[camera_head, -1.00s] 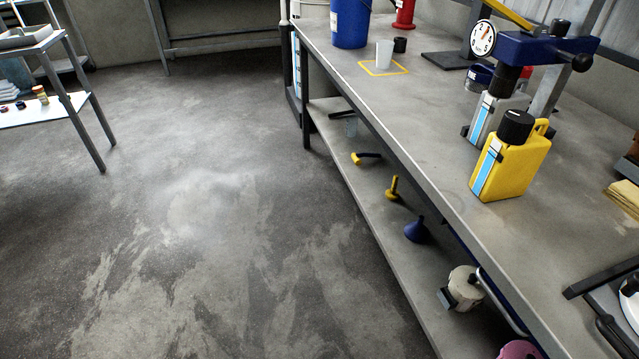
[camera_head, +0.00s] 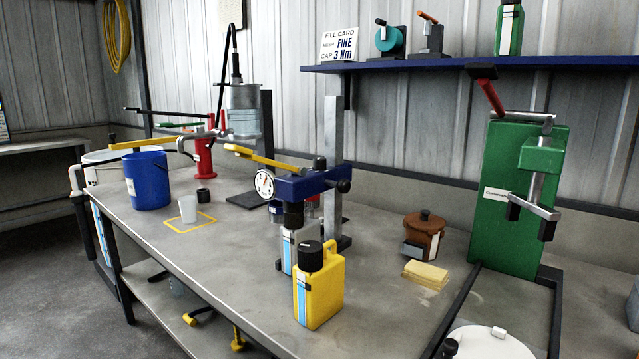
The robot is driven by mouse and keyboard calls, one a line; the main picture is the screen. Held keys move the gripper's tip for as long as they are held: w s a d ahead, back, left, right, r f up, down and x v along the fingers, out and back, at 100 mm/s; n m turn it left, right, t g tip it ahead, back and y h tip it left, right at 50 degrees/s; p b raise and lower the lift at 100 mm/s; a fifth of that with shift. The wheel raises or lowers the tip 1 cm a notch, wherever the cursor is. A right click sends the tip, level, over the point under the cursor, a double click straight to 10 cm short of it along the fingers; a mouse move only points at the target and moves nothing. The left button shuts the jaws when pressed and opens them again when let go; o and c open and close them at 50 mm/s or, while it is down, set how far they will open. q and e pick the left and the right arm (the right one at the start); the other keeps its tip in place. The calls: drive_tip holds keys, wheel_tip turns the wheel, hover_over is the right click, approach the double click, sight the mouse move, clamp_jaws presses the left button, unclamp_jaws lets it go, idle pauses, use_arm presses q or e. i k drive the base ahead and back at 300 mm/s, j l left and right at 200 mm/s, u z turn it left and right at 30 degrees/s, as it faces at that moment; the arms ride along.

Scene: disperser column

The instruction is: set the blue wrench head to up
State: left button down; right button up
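The blue wrench head (camera_head: 309,184) is mounted on an upright grey post (camera_head: 333,130) on the bench. It carries a round white dial (camera_head: 265,184) and a long yellow handle (camera_head: 262,158) reaching to the left. A black part under the head sits over a silver bottle (camera_head: 290,252) with a blue and white label. I cannot tell whether it touches the bottle's cap. A good length of bare post shows above the head. A dark knob (camera_head: 345,186) is at its right end. Neither of my grippers is in view.
A yellow jug (camera_head: 322,297) stands in front of the silver bottle. A brown pot (camera_head: 424,236) and yellow cloths (camera_head: 427,273) lie right of the post. A green panel press (camera_head: 520,195) stands far right. A blue bucket (camera_head: 147,180) and white cup (camera_head: 188,209) are left.

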sight(292, 189)
drive_tip(key=k+j+u, duration=0.25)
drive_tip(key=u, duration=0.25)
drive_tip(key=k+j+u, duration=0.3)
drive_tip(key=u, duration=0.2)
